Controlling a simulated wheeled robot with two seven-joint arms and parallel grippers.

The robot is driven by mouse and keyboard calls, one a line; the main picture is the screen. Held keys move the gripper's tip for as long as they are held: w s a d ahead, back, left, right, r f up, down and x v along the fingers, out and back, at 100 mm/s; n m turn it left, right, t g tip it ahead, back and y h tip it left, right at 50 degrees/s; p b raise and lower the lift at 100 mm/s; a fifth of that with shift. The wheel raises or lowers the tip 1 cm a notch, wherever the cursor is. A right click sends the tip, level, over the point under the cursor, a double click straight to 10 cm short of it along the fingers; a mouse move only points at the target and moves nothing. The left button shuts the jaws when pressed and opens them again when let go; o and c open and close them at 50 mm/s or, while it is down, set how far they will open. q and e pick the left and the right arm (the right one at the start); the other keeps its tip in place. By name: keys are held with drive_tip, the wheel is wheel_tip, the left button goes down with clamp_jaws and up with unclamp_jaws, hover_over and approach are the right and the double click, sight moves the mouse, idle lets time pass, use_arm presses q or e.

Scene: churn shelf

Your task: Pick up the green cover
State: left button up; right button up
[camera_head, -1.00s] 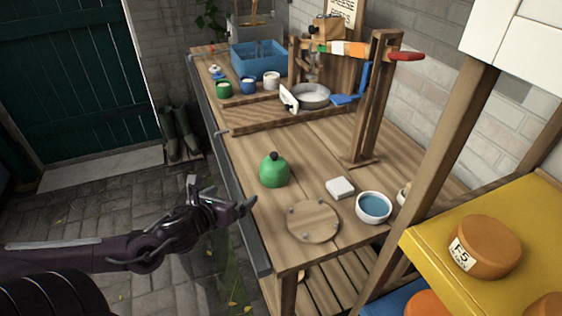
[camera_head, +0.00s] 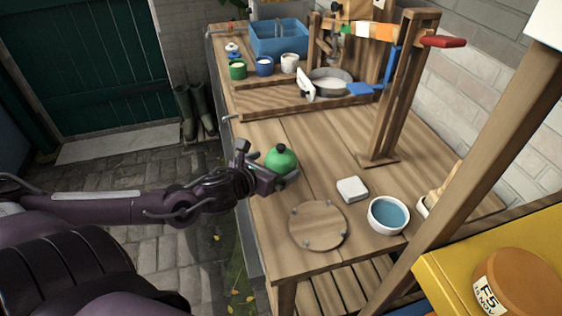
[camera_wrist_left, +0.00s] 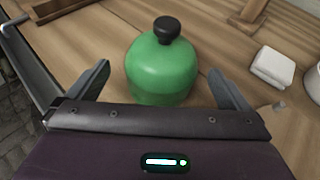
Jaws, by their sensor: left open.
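The green cover (camera_head: 281,160) is a glossy dome with a black knob on top, standing upright on the wooden bench. It also shows in the left wrist view (camera_wrist_left: 162,72), centred just ahead of the jaws. My left gripper (camera_head: 271,174) is open at the left side of the cover, and its fingers partly hide the cover's lower part in the head view. In the wrist view the left gripper (camera_wrist_left: 158,88) has one finger on either side of the cover, with gaps showing between fingers and dome. My right gripper is not in view.
A round wooden board (camera_head: 318,226), a white block (camera_head: 352,189) and a bowl of blue liquid (camera_head: 388,214) stand nearer on the bench. Small cups, a blue bin (camera_head: 279,38) and a wooden post frame (camera_head: 397,95) stand farther back. A yellow shelf (camera_head: 445,270) is at the right.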

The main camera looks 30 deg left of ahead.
sight(282, 160)
use_arm(q)
drive_tip(key=x, duration=0.2)
drive_tip(key=shift+w, duration=0.4)
drive_tip(key=shift+w+f, duration=0.15)
drive_tip(key=shift+w, duration=0.2)
drive_tip(key=shift+w+d+f, duration=0.1)
drive_tip(key=shift+w+f, duration=0.1)
drive_tip(key=shift+w, duration=0.2)
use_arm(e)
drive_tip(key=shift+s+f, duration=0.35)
use_arm(q)
drive_tip(key=c, duration=1.1)
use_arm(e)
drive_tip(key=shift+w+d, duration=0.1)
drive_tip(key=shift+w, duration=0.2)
use_arm(q)
drive_tip(key=shift+r, duration=0.1)
drive_tip(key=shift+c, duration=0.2)
